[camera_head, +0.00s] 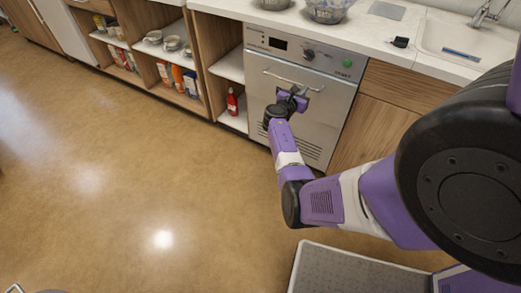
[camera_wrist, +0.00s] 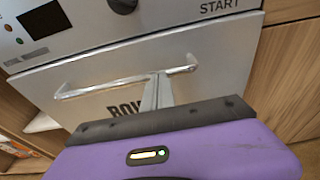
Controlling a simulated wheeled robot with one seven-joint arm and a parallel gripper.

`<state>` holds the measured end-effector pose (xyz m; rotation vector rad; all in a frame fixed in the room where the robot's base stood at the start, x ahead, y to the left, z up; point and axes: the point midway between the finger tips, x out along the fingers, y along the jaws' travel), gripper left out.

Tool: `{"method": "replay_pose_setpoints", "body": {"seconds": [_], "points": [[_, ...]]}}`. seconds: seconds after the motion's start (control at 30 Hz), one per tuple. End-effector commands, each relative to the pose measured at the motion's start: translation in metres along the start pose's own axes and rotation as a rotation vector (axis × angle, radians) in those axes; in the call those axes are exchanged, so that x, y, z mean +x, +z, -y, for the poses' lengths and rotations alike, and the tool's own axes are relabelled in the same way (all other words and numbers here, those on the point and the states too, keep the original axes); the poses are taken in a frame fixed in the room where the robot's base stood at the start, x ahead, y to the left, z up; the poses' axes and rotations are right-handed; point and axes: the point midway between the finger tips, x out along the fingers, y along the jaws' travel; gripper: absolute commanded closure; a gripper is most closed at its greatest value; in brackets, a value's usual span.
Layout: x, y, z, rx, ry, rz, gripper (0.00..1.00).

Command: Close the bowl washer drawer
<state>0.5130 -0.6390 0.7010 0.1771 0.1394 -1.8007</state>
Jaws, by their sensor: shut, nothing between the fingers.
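The bowl washer (camera_head: 276,52) is a steel appliance under the counter, with a control panel above its drawer front (camera_head: 258,98). The drawer front looks about flush with the body; a small gap cannot be ruled out. Its bar handle (camera_head: 278,76) also shows in the wrist view (camera_wrist: 105,86). My gripper (camera_head: 300,92) is in front of the drawer, near the right part of the handle. In the wrist view my fingers (camera_wrist: 158,82) are together and empty, overlapping the handle's right part; contact cannot be told. My gripper hides part of the lettering.
Clear bowls (camera_head: 326,10) stand on the counter above the washer. A sink (camera_head: 452,40) is at right. Open shelves at left hold a red bottle (camera_head: 232,101) and boxes. Wooden cabinet fronts (camera_head: 372,125) are right of the washer. The floor at left is clear.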

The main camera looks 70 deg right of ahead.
Motion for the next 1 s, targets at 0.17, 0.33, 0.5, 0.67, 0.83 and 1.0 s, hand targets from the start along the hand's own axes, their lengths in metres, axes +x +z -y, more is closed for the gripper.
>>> {"method": "replay_pose_setpoints", "body": {"seconds": [0.17, 0.33, 0.5, 0.67, 0.83, 1.0], "points": [[0.016, 0.002, 0.0, 0.0, -0.001, 0.0, 1.0], [0.022, 0.004, 0.0, 0.0, 0.001, 0.0, 1.0], [0.023, 0.006, 0.0, 0.003, 0.001, 0.0, 1.0], [0.024, 0.007, 0.001, 0.005, -0.001, 0.001, 1.0], [0.021, 0.009, 0.001, 0.005, -0.001, 0.001, 1.0], [0.006, 0.012, -0.001, 0.0, 0.0, 0.001, 1.0]]}}
